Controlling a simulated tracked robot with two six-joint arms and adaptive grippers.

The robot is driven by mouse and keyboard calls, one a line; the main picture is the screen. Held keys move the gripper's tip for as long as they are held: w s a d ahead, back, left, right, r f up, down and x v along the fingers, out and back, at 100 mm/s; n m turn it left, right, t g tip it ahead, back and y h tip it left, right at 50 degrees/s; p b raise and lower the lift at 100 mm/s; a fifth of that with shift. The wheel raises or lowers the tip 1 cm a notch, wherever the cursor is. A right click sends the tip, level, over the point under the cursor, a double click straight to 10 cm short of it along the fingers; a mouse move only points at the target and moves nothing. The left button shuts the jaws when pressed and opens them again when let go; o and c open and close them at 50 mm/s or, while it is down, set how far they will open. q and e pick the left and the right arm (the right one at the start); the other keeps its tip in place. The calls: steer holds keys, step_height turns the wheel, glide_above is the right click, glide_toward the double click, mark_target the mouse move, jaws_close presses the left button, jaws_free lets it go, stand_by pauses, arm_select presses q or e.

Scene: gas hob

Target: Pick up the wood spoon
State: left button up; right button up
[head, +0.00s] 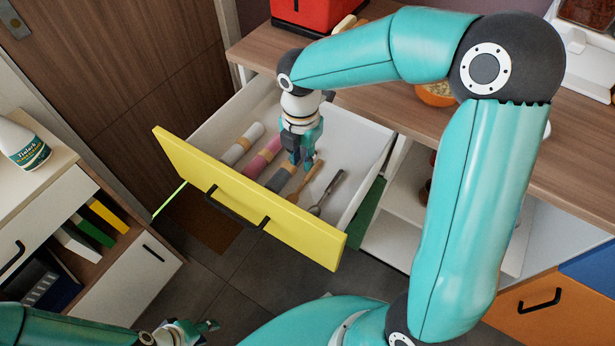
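The yellow-fronted drawer (187,170) is pulled open below the wooden counter. Inside it lies a light-brown wooden utensil, which looks like the wood spoon (298,193), next to a darker, greyish utensil (329,193). My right gripper (301,165) points down into the drawer, just above and beside the upper end of the spoon. Whether it touches the spoon, and how far its fingers are apart, is not clear. My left gripper (205,328) is low at the bottom left, away from the drawer, partly cut off and small.
Several rolled items, white (243,143), pink (262,158) and grey (281,180), lie left of the spoon. A black handle (236,209) is on the drawer front. A red appliance (306,14) and a bowl (436,94) stand on the counter. A white bottle (22,145) stands at left.

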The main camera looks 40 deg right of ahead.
mark_target(304, 182)
step_height(304, 182, down, 8)
steer(key=shift+s+d+f+b, duration=0.1)
steer(key=shift+s+b, duration=0.05)
steer(key=shift+b, duration=0.55)
steer(key=shift+c, duration=0.2)
jaws_close()
